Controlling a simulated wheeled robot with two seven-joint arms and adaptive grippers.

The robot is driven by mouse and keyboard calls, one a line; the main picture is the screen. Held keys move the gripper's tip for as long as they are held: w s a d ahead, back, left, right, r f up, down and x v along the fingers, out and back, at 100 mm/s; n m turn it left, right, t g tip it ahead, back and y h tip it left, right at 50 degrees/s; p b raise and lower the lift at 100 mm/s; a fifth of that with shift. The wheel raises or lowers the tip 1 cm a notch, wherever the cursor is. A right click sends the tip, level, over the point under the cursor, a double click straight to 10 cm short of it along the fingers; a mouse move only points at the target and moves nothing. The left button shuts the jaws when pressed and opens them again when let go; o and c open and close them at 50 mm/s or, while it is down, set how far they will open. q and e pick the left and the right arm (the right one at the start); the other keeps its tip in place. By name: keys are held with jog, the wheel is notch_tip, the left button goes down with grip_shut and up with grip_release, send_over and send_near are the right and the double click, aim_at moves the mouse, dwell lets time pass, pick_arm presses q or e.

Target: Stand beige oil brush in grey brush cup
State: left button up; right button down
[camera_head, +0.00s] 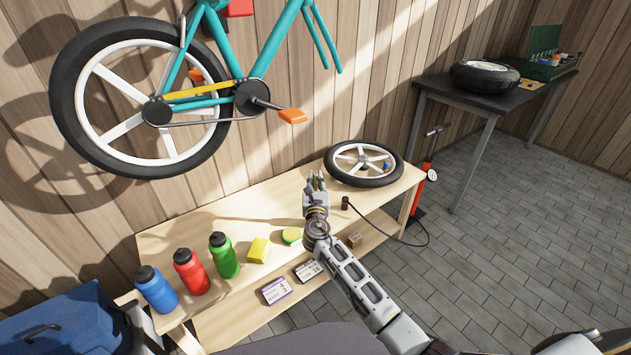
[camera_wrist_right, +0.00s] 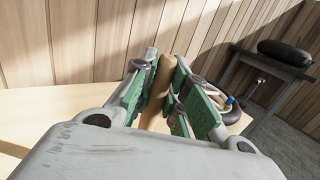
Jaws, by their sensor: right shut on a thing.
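My right gripper (camera_head: 317,180) is above the far side of the bench, left of the loose wheel. In the right wrist view its green-padded fingers (camera_wrist_right: 157,95) are closed on a tan, stick-like thing, which looks like the beige oil brush (camera_wrist_right: 161,80). It stands roughly upright between the pads, and its lower end is hidden by the gripper body. In the head view I cannot make the brush out clearly at the fingertips. I cannot pick out the grey brush cup in either view; the gripper and arm may hide it. My left gripper is not in view.
The wooden bench (camera_head: 190,237) carries blue (camera_head: 157,292), red (camera_head: 190,275) and green bottles (camera_head: 224,258), a yellow block (camera_head: 258,250), a green-yellow round thing (camera_head: 291,236) and a loose wheel (camera_head: 335,169). A dark cylinder (camera_head: 345,203) stands right of my gripper. A bicycle (camera_head: 250,60) hangs above.

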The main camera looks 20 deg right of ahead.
aim_at(316, 188)
jog(key=shift+f+b, duration=0.45)
jog(key=shift+f, duration=0.25)
jog(key=shift+f+b, duration=0.35)
jog(key=shift+f, duration=0.1)
jog(key=shift+f+b, duration=0.3)
jog(key=shift+f, duration=0.15)
jog(key=shift+f+b, duration=0.35)
jog(key=shift+f, duration=0.4)
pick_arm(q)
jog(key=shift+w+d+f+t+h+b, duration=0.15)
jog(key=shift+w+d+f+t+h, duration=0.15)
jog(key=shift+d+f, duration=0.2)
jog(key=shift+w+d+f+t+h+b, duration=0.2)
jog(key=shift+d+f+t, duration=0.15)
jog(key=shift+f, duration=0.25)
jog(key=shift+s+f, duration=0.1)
